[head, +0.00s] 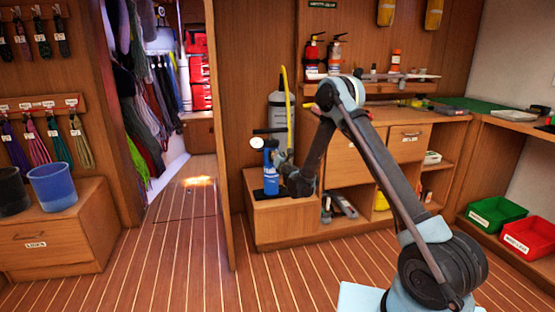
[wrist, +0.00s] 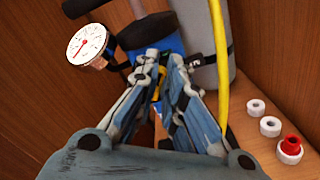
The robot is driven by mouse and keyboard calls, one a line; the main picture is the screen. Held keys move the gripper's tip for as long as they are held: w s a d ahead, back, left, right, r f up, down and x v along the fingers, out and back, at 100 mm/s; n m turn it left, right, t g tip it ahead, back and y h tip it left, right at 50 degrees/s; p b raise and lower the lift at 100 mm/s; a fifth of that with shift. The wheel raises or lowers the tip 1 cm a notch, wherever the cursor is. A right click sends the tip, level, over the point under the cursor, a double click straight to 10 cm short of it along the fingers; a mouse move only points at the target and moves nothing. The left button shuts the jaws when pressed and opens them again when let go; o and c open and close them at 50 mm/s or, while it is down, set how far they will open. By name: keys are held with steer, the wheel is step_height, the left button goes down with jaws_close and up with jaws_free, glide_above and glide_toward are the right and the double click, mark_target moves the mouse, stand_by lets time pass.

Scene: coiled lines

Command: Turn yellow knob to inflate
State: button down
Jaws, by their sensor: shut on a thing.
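The yellow knob (wrist: 162,72) shows as a small patch between my fingertips in the wrist view; most of it is hidden by the fingers. My gripper (wrist: 164,66) is shut on it. In the head view my gripper (head: 282,159) is at the right side of a blue pump-like cylinder (head: 270,182), and the knob cannot be made out there. The blue body also shows behind the fingers in the wrist view (wrist: 173,43). A round white gauge (wrist: 86,44) with a red needle sits to the left of the fingers.
A grey tank (head: 279,112) stands behind the blue cylinder. A yellow hose (wrist: 221,75) runs close at the right of my gripper. Two white rings (wrist: 257,107) (wrist: 270,126) and a red-and-white fitting (wrist: 290,147) lie on the wooden cabinet top. Open floor (head: 190,270) lies at left.

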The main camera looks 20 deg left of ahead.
steer(key=m, duration=0.3)
steer(key=f+m, duration=0.1)
steer(key=m, duration=0.3)
steer(key=d+m, duration=0.1)
steer(key=m, duration=0.3)
steer(key=shift+w+f, duration=0.2)
steer(key=shift+w, duration=0.05)
stand_by(0.4)
steer(key=c, duration=1.7)
jaws_free()
steer(key=shift+f, duration=0.1)
steer(key=shift+a, duration=0.1)
steer(key=shift+s, duration=0.1)
steer(key=v, duration=0.7)
